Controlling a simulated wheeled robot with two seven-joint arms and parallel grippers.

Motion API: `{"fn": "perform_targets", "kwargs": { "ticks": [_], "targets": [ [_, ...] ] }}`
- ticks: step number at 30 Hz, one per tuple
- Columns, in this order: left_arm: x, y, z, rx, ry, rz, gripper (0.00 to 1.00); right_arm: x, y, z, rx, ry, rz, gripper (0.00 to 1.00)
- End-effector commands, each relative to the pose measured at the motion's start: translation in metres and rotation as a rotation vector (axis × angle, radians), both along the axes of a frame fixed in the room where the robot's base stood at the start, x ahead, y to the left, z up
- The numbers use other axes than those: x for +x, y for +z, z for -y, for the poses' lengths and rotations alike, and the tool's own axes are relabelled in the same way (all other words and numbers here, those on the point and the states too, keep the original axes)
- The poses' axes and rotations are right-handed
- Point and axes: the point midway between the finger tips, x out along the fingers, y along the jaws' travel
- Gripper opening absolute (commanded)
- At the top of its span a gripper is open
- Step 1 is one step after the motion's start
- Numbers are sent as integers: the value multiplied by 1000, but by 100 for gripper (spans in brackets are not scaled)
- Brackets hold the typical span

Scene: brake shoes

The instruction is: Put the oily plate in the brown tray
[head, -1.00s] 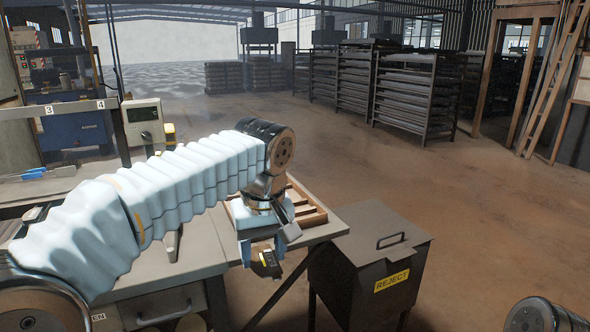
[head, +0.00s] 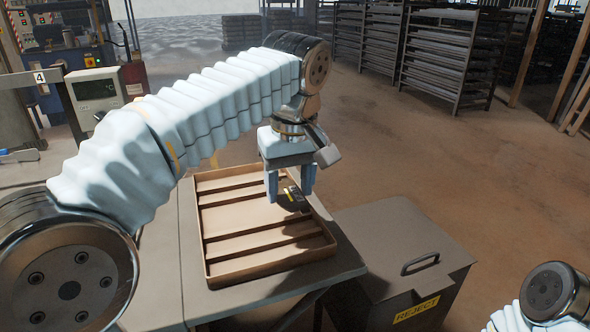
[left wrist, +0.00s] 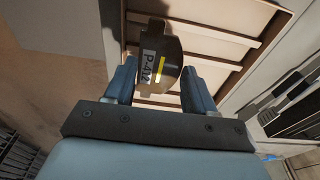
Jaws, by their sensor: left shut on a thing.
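My left gripper (head: 291,190) is shut on a dark plate (head: 293,199), which hangs from the fingers over the right part of the brown tray (head: 207,262). In the left wrist view the plate (left wrist: 172,55) sits between the two fingertips, with a white label reading P-412 and a yellow stripe. The tray (left wrist: 225,63) shows behind it. The tray is shallow, with crosswise slats, and no other plate shows in it. The plate appears to be above the slats; the exact gap is hard to tell. My right gripper is out of view; part of my right arm shows at bottom right.
The tray rests on a grey table (head: 160,290) near its right edge. A dark lidded reject bin (head: 365,240) stands just right of the table. A scale-like device with a display (head: 97,92) stands at the left. Racks (head: 450,55) are far behind.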

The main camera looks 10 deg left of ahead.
Motion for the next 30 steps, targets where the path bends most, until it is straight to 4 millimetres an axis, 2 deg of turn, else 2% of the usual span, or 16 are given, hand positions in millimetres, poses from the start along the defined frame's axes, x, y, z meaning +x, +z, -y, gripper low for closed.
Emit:
{"fn": "perform_targets", "kwargs": {
  "ticks": [5, 7, 12, 18, 30],
  "targets": [
    [-1, -17, 0, 0, -1, -1, 18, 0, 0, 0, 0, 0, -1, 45],
    [-1, -33, 0, -1, 0, 1, 18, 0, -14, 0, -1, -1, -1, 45],
    [-1, -49, 0, 1, 0, 1, 18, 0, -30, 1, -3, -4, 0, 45],
    [0, -57, 0, -1, 0, -1, 18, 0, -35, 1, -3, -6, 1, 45],
    [0, -58, 0, 0, 0, 0, 18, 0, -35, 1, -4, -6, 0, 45]
  ]
}}
